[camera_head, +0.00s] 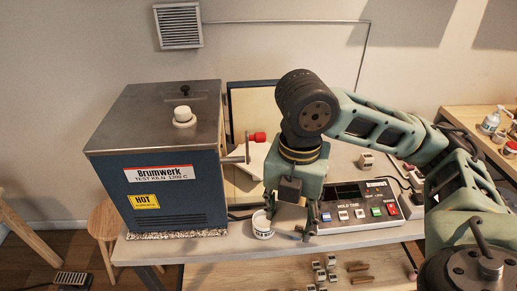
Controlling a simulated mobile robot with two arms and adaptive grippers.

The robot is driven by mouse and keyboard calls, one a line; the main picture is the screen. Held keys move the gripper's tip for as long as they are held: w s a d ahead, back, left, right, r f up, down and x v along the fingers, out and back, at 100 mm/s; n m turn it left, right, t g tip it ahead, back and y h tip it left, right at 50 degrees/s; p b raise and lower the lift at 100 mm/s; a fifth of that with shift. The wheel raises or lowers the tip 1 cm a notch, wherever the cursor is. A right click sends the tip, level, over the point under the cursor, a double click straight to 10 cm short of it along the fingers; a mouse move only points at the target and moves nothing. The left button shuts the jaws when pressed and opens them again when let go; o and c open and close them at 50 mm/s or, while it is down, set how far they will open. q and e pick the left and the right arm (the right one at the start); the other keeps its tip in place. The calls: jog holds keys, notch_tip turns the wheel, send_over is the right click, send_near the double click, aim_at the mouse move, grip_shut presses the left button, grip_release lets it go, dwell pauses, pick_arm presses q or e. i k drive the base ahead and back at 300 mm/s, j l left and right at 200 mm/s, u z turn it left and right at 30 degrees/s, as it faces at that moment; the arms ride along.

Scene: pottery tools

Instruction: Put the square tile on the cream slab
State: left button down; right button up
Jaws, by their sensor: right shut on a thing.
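My right gripper (291,228) points down over the front part of the table, right of the kiln. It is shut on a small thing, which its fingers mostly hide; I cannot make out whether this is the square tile. A pale cream surface (256,160) shows behind my right wrist, beside the kiln; it may be the cream slab, but my arm covers part of it. My left gripper is out of view.
The blue Brumwerk kiln (160,205) stands at left, with a red-ended handle (258,137) at its right side. A small white tub (262,226) is just left of my gripper. A control box (358,208) stands to the right. Several small pieces (320,275) lie on the lower shelf.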

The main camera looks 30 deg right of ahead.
aim_at(257, 154)
jog(key=i+l, duration=0.7)
